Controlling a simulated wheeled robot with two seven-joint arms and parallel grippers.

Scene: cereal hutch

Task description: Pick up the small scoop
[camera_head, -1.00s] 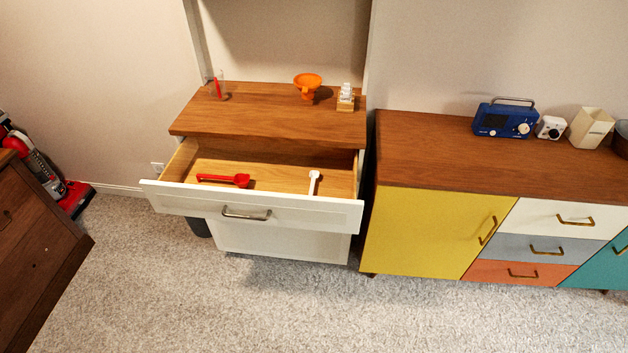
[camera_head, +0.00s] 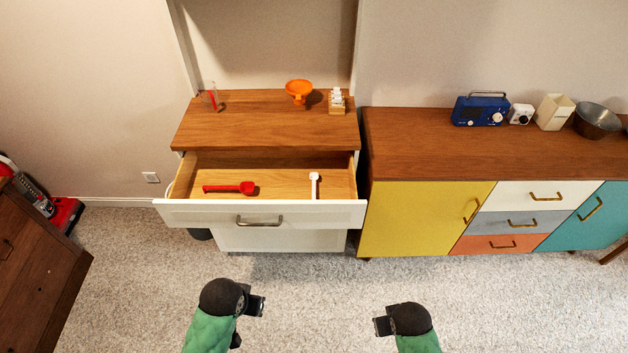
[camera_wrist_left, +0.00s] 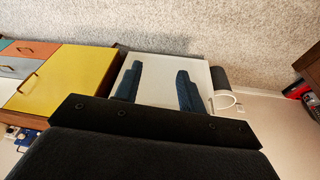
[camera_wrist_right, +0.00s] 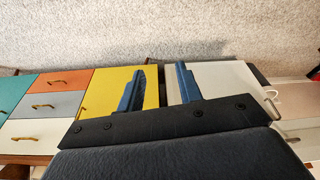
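A small white scoop (camera_head: 314,184) lies in the open drawer (camera_head: 300,214), toward its right side, with its handle pointing to the drawer front. A longer red scoop (camera_head: 230,188) lies left of it in the same drawer. My left gripper (camera_head: 256,303) is low in the head view, in front of the drawer and apart from it. Its fingers stand open and empty in the left wrist view (camera_wrist_left: 160,68). My right gripper (camera_head: 381,325) is also in front of the furniture, to the right. Its fingers are open and empty in the right wrist view (camera_wrist_right: 160,68).
The hutch top (camera_head: 260,130) above the drawer holds an orange funnel-like item (camera_head: 299,88), a small rack (camera_head: 337,103) and a clear item with red (camera_head: 212,98). A colourful sideboard (camera_head: 420,215) stands close on the right. Carpet (camera_head: 310,280) in front is clear.

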